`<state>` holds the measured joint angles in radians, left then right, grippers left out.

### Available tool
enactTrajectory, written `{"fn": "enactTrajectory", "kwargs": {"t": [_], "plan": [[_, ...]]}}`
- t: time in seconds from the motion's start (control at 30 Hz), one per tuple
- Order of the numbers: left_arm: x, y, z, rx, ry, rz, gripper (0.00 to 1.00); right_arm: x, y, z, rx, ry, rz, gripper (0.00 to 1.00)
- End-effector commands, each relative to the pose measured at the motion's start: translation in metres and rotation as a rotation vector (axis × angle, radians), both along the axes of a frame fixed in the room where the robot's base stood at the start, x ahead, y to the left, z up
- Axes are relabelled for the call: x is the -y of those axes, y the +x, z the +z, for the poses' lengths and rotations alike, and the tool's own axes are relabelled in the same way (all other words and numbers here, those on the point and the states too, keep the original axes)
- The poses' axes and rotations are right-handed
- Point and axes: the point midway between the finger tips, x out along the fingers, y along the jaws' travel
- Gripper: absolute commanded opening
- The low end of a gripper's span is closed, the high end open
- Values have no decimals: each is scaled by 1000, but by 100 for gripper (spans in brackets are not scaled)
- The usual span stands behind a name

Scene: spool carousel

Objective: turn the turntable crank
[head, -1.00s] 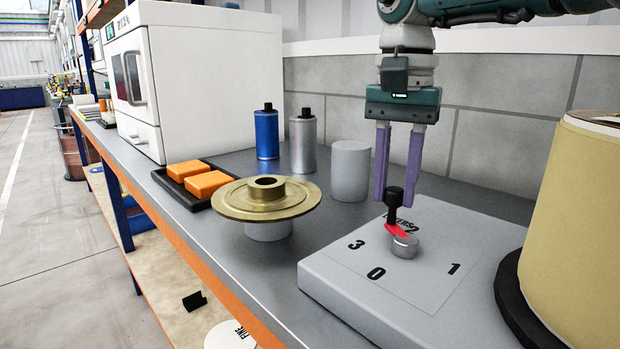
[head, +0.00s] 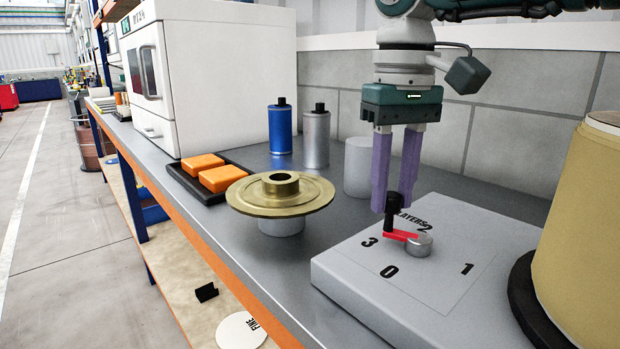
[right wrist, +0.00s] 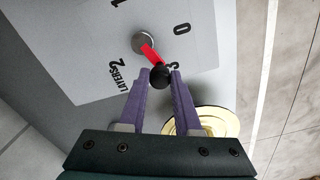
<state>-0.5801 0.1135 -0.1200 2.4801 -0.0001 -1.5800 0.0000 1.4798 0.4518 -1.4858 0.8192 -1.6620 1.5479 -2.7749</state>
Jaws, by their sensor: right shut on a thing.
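The crank has a grey round hub (head: 419,245), a red arm (head: 400,236) and an upright black knob (head: 391,212). It sits on a light grey box (head: 350,280) marked LAYERS with 0, 1, 2 and 3 around the hub. The red arm points left in the head view, between 2 and 3 and closer to 3. My right gripper (head: 393,205), with purple fingers, comes down from above and is shut on the knob. The right wrist view shows the knob (right wrist: 160,77) between the fingertips. My left gripper is not in view.
A large yellow spool (head: 590,230) on a black base stands right of the box. A brass disc (head: 310,190) sits on a grey post to the left. Blue and grey bottles, a grey cylinder (head: 358,168), orange blocks in a black tray and a white machine (head: 220,75) stand behind.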

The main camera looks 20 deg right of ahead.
Motion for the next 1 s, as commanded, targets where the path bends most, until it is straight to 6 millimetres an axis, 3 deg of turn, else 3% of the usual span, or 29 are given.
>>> {"fn": "enactTrajectory", "kwargs": {"t": [0.3,0.83,0.87,1.0], "plan": [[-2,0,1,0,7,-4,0,-4,-3,1,0,4,114,0],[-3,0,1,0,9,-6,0,-5,-4,1,1,4,134,0],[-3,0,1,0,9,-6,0,-5,-4,1,1,4,134,35],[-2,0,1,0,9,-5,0,-4,-4,1,0,3,134,51]]}}
